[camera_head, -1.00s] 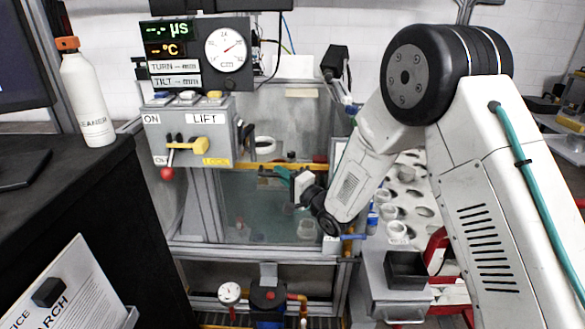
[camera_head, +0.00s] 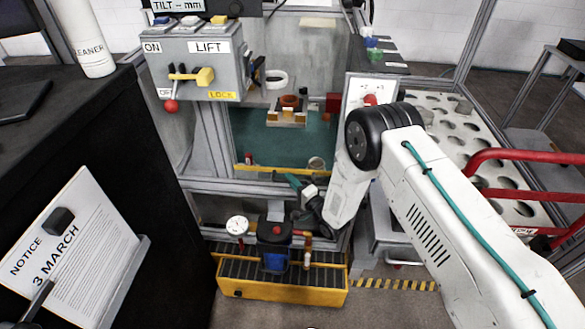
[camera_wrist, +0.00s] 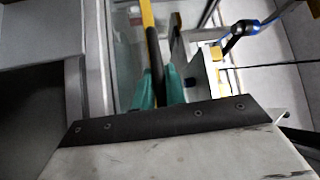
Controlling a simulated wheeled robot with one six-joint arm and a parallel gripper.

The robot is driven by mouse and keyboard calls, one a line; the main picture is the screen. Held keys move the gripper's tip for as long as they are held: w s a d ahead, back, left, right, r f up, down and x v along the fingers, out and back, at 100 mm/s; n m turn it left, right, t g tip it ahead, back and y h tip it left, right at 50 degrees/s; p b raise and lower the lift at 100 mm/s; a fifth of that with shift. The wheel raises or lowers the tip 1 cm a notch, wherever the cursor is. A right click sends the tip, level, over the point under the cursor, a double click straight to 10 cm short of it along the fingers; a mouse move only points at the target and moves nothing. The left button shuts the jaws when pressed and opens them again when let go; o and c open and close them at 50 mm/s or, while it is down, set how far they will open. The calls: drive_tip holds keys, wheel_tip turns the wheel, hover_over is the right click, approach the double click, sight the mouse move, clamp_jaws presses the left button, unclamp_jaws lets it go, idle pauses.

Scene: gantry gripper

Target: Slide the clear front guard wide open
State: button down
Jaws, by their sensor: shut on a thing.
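The clear front guard has a yellow edge bar (camera_head: 265,170), which sits low across the front of the machine opening. The bench inside (camera_head: 255,140) shows uncovered above it. The guard's clear pane is hard to make out in the head view. My gripper (camera_head: 291,179) is at the right part of the bar, with its teal fingers touching it. In the wrist view the teal fingers (camera_wrist: 157,85) are closed around a dark and yellow bar (camera_wrist: 151,45), with glassy pane (camera_wrist: 124,40) to its left. My wrist hides the bar's right end.
A control box (camera_head: 197,62) with LIFT and LOCK labels hangs at upper left. A gauge (camera_head: 237,226) and blue valve (camera_head: 275,258) stand below the opening over a yellow tray (camera_head: 290,292). Red rails (camera_head: 520,180) and a perforated table (camera_head: 460,130) are at right.

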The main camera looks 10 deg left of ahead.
drive_tip(key=shift+f, duration=0.95)
drive_tip(key=c, duration=1.5)
unclamp_jaws()
drive_tip(key=shift+d, duration=0.1)
drive_tip(key=shift+o, duration=0.2)
drive_tip(key=shift+r, duration=0.1)
drive_tip(key=v, duration=0.7)
drive_tip(key=shift+s+d, duration=0.2)
drive_tip(key=shift+d, duration=0.1)
drive_tip(key=shift+s, duration=0.1)
